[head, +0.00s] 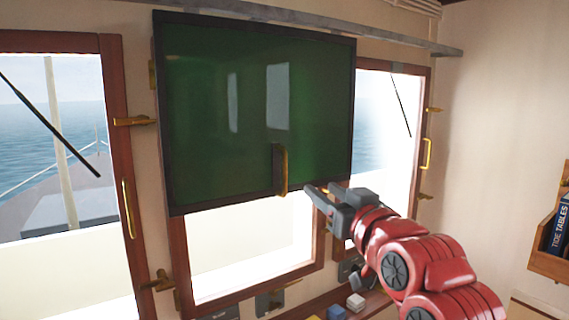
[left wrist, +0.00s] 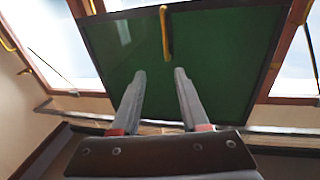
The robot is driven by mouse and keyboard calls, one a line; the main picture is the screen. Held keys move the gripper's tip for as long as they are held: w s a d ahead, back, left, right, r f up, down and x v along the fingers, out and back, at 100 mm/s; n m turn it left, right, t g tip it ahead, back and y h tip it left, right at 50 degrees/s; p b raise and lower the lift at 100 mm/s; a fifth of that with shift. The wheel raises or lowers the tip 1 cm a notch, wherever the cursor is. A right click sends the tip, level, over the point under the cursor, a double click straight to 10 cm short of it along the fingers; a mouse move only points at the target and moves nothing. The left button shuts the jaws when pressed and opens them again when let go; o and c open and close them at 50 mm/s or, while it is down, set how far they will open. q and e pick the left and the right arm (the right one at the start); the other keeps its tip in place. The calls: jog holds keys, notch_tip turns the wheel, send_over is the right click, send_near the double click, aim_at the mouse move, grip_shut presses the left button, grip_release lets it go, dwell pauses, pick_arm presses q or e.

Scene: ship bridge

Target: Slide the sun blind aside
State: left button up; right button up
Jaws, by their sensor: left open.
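The sun blind (head: 215,100) is a dark green, see-through panel in a black frame. It hangs in front of the middle window and covers its upper part. A yellow upright handle (head: 283,172) on a dark base sits near its lower edge, right of centre. My left gripper (head: 320,189) is open and empty, just right of the handle and slightly lower, apart from it. In the left wrist view the open fingers (left wrist: 160,75) point toward the blind (left wrist: 215,60), with the handle (left wrist: 165,33) ahead between their lines. My right gripper is not in view.
A grey rail (head: 300,22) runs along the wall above the blind. Windows with brown frames and brass fittings stand at left (head: 115,160) and right (head: 422,130). A shelf with books (head: 558,225) is at the far right. Small blocks (head: 355,302) lie below the middle window.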

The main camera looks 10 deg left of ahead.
pick_arm(q)
jog(key=p, duration=0.7)
send_near(286, 171)
jog(key=shift+n+g, duration=0.3)
jog(key=x, duration=0.9)
jog(key=shift+w+a+r, duration=0.2)
jog(key=shift+w+r, duration=0.15)
jog(key=shift+w+a+f, duration=0.1)
jog(key=shift+w+a, duration=0.15)
jog(key=shift+w, duration=0.05)
jog(key=shift+c, duration=0.2)
grip_shut()
